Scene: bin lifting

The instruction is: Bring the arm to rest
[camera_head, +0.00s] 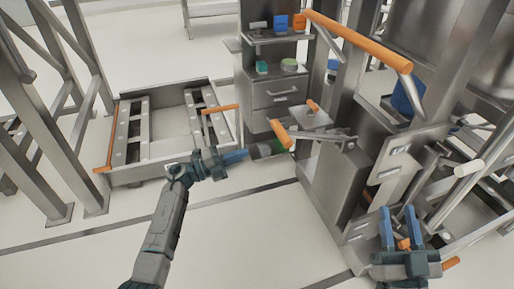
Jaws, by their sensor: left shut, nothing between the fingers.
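My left gripper (242,154) is at the middle of the view, at the end of my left arm, which rises from the lower left. Its blue fingers are together, point right and hold nothing. My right gripper (397,211) is at the lower right with its two blue fingers pointing up and a gap between them. I see nothing held between them. Metal machine parts show behind it; I cannot tell whether it touches them.
A metal frame cart (160,85) with orange handles stands on the floor at left. A grey drawer cabinet (278,92) with small items stands behind my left gripper. A metal machine with an orange bar (355,38) fills the right. Bare floor (250,225) lies in front.

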